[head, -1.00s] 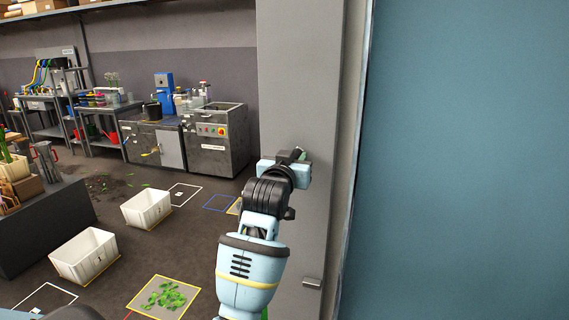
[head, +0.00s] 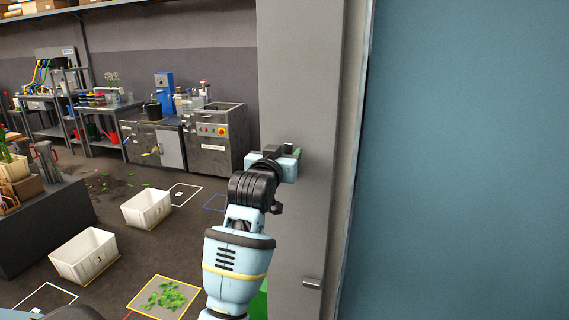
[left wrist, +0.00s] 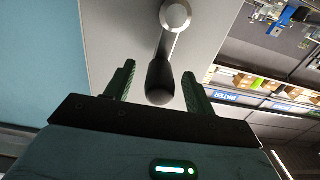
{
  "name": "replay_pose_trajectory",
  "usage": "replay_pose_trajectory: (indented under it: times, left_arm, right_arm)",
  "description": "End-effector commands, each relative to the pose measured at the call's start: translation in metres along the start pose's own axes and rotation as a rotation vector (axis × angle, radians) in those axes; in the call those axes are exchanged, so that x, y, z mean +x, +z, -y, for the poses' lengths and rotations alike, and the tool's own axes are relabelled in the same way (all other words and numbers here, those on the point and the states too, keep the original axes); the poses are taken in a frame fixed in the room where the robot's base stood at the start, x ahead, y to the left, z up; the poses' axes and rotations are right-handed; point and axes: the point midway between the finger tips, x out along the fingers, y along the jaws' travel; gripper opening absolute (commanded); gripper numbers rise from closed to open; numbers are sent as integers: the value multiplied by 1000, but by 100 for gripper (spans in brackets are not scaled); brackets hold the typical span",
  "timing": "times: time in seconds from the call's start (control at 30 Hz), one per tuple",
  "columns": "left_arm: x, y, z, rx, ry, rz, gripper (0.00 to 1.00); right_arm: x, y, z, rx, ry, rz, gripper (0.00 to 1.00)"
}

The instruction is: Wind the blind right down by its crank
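The crank (left wrist: 172,40) shows in the left wrist view as a pale metal arm with a round hub at the top and a black handle (left wrist: 160,82) at its lower end. My left gripper (left wrist: 159,70) is open, with its dark green fingers on either side of the black handle and gaps between. In the head view my left gripper (head: 292,151) is up against the grey post and hides most of the crank. A large plain blue-teal surface (head: 465,160) fills the right side; I cannot tell whether it is the blind. My right gripper is not in view.
The grey post (head: 298,70) has a small bracket (head: 312,282) low down. Two white crates (head: 86,254) stand on the floor to the left, near a yellow-edged mat (head: 163,297) with green leaves. Steel benches (head: 216,155) line the back wall.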

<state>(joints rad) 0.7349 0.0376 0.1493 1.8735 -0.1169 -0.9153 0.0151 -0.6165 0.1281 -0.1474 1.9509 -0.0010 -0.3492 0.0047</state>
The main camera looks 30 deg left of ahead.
Motion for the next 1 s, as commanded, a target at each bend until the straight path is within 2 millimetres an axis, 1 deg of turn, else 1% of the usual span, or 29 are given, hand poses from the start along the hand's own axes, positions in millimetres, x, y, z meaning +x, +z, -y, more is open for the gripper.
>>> replay_pose_trajectory:
  times: [0.17,0.27,1.0]
  left_arm:
    - [0,1,0,0,0,2,55]
    - [-4,1,0,0,1,2,55]
    - [-66,1,-1,0,1,2,55]
  right_arm:
    - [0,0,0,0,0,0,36]
    - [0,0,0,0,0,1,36]
    - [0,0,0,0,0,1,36]
